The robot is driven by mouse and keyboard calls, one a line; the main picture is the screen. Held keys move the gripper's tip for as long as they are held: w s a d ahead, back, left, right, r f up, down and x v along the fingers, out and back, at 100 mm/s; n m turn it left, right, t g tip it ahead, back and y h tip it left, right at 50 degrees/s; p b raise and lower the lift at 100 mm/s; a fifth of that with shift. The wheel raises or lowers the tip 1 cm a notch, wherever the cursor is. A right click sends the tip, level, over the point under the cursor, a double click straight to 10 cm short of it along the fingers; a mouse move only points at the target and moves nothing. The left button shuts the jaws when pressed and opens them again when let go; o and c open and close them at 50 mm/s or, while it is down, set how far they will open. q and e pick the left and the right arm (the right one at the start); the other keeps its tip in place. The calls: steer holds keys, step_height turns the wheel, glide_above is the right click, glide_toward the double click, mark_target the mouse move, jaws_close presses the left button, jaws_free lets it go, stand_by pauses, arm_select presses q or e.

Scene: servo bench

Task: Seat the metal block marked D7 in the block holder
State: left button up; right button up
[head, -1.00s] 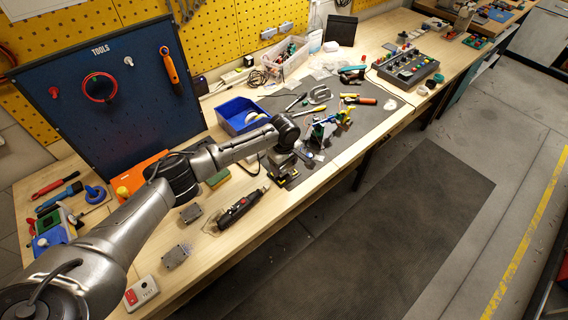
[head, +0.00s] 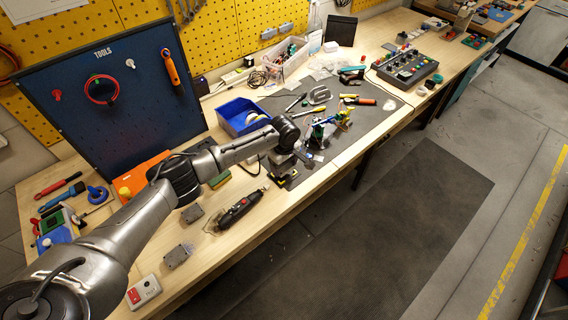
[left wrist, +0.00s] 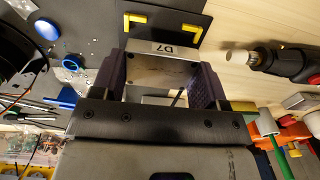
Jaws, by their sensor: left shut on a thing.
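My left gripper (left wrist: 160,72) is shut on the metal block marked D7 (left wrist: 158,48). In the left wrist view the block sits between the two dark ribbed fingers, with its D7 label facing the camera. A dark plate with yellow corner marks (left wrist: 182,18), which looks like the block holder, lies just beyond the block at the top of that view. I cannot tell the height gap between them. In the head view my left gripper (head: 281,163) is over the bench near its front edge, and the block is not clear there. My right gripper is not in view.
A black rotary tool (head: 238,210) and two grey metal blocks (head: 192,214) (head: 177,256) lie left of the gripper. A blue bin (head: 240,115) stands behind it. A small clamp stand with blue and green parts (head: 320,132) is close on the right.

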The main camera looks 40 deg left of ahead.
arm_select(q)
steer(key=shift+f, duration=0.5)
stand_by(0.3)
steer(key=shift+f, duration=0.25)
stand_by(0.5)
steer(key=shift+f, duration=0.1)
steer(key=shift+f, duration=0.45)
steer(key=o, duration=1)
steer(key=shift+o, duration=0.2)
steer(key=shift+c, duration=0.4)
